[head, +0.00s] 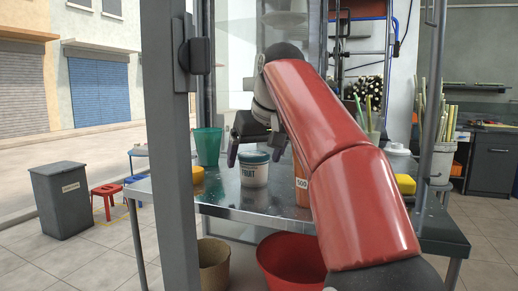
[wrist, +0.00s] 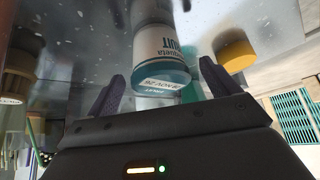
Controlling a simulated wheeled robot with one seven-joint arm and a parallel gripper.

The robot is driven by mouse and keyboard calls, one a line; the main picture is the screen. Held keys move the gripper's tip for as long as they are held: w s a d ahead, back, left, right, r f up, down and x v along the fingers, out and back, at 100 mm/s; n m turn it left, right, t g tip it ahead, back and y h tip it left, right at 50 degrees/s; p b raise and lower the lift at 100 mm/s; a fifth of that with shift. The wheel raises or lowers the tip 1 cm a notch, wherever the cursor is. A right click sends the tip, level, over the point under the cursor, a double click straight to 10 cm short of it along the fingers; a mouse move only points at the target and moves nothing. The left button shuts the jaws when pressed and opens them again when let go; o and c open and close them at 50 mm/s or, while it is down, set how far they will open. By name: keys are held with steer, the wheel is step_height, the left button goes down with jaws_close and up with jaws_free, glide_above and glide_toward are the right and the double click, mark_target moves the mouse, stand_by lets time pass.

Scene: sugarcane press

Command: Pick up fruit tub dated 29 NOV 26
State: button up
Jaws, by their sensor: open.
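A white fruit tub (head: 254,173) with a teal lid and the word FRUIT stands upright on the metal table. My gripper (head: 256,152) is open just above it, one finger to each side of the lid, not closed on it. In the wrist view the tub (wrist: 158,48) appears upside down, ahead of and between the open fingers (wrist: 160,85). A label on its lid is partly legible and seems to end in NOV 26; the day is hard to read.
A green cup (head: 207,146) stands left of the tub on the metal table (head: 225,202). An orange container marked 500 (head: 301,185) is close on the right. A grey post (head: 166,130) rises in front. A yellow item shows in the wrist view (wrist: 235,55).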

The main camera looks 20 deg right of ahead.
mark_target(252, 167)
steer(key=shift+b+x, duration=0.45)
steer(key=shift+x, duration=1.6)
